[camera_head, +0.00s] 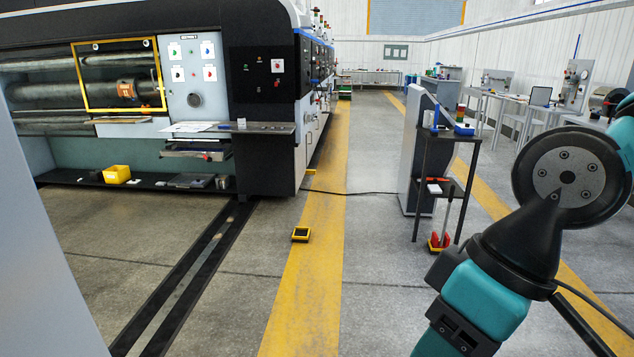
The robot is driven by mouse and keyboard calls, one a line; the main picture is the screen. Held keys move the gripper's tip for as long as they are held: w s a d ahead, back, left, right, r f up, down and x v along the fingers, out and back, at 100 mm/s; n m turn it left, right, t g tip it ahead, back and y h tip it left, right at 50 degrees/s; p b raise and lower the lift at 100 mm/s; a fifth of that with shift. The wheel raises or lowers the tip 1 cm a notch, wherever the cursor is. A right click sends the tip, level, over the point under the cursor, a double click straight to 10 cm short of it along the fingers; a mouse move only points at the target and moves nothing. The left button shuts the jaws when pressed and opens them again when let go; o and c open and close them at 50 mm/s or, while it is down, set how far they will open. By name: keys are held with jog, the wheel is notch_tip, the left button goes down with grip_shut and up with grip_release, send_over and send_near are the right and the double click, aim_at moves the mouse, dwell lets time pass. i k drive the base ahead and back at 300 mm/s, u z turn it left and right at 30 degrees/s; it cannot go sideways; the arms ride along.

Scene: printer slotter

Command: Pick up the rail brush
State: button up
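I cannot tell for certain which thing is the rail brush. The likeliest is a long-handled tool with a red foot (440,240), upright at the black stand (421,165) right of centre. A small red-and-white item (436,184) lies on the stand's middle shelf; it is too small to make out. A blue item (464,130) is on the stand's top. Parts of my teal and black arm fill the lower right of the view, in front of and to the right of the stand. My gripper's fingers do not show.
A large printing machine (262,150) stands at the left, with a yellow bin (117,174) on its low ledge. Dark floor rails (190,270) run beside it. A small yellow-black block (300,234) sits on the yellow floor stripe. A cable (360,193) crosses the aisle, which is otherwise mostly clear.

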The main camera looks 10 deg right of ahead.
aim_at(434, 132)
jog(key=z, duration=0.1)
jog(key=i, duration=2.05)
jog(key=z, duration=0.55)
jog(key=i, duration=2)
jog(key=z, duration=0.75)
jog(key=i, duration=1.15)
jog(key=z, duration=0.15)
